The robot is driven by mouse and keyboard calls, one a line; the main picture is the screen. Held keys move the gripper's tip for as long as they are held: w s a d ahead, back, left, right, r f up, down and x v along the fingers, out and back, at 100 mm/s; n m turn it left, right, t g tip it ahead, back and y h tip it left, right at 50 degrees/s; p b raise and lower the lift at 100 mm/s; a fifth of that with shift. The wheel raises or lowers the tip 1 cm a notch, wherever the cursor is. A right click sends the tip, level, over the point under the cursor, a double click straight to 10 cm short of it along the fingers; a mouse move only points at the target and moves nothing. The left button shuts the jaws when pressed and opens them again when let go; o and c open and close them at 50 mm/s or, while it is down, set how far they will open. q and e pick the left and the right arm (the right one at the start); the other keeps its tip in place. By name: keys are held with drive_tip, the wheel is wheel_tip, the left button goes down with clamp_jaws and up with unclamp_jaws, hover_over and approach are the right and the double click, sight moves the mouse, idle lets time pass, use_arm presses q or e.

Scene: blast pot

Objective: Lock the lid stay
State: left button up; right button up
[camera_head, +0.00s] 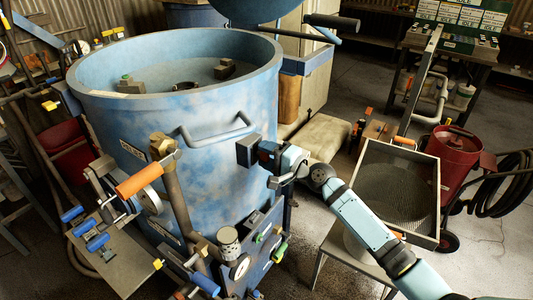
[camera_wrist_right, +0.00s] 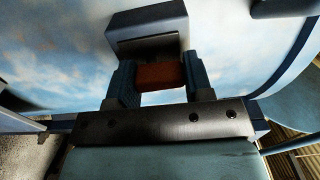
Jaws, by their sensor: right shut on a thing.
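The blue pot (camera_head: 200,115) stands open, and its blue lid (camera_head: 265,8) is raised at the top of the head view. A dark block (camera_head: 246,150) sits on the pot's right side; it also shows in the right wrist view (camera_wrist_right: 150,28). My right gripper (camera_head: 267,152) is at this block. In the right wrist view its fingers are shut on a red-brown piece (camera_wrist_right: 162,76) just below the dark block. Whether this piece is the stay's lock, I cannot tell. My left gripper is not in view.
A bar with a black grip (camera_head: 333,22) sticks out beside the lid. A mesh-bottomed tray (camera_head: 395,190) stands right of my right arm, near a red canister (camera_head: 455,160). Valves, gauges and an orange handle (camera_head: 139,181) crowd the pot's front.

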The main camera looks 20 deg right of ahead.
idle(0.3)
drive_tip(key=o, duration=0.9)
drive_tip(key=shift+s+d, duration=0.1)
drive_tip(key=b+v, duration=0.2)
drive_tip(key=v, duration=1.1)
drive_tip(key=shift+s+d+b, duration=0.2)
drive_tip(key=shift+s+b, duration=0.05)
drive_tip(key=shift+b, duration=0.15)
